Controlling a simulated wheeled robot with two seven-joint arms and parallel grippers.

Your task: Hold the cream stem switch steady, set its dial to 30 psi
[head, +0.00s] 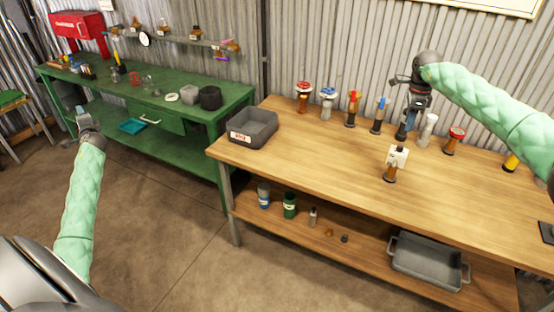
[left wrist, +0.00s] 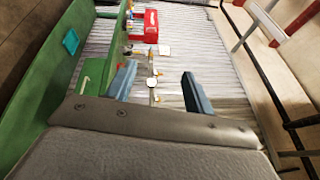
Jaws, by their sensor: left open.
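The cream stem switch (head: 397,157) stands upright on the wooden bench, a cream box on a brown stem with a dark base. Its dial is too small to read. My right gripper (head: 404,130) points down just behind and above it, near the back row; I see no contact with the switch, and its jaw gap is not clear. My left gripper (head: 83,117) is raised at the far left, well away from the switch. The left wrist view shows its two blue fingers (left wrist: 160,88) spread apart with nothing between them.
Several valves and stem fittings line the back of the wooden bench (head: 300,165), beside a grey bin (head: 253,128). A white fitting (head: 427,130) stands close to my right gripper. A green workbench (head: 120,95) is on the left. The bench front is clear.

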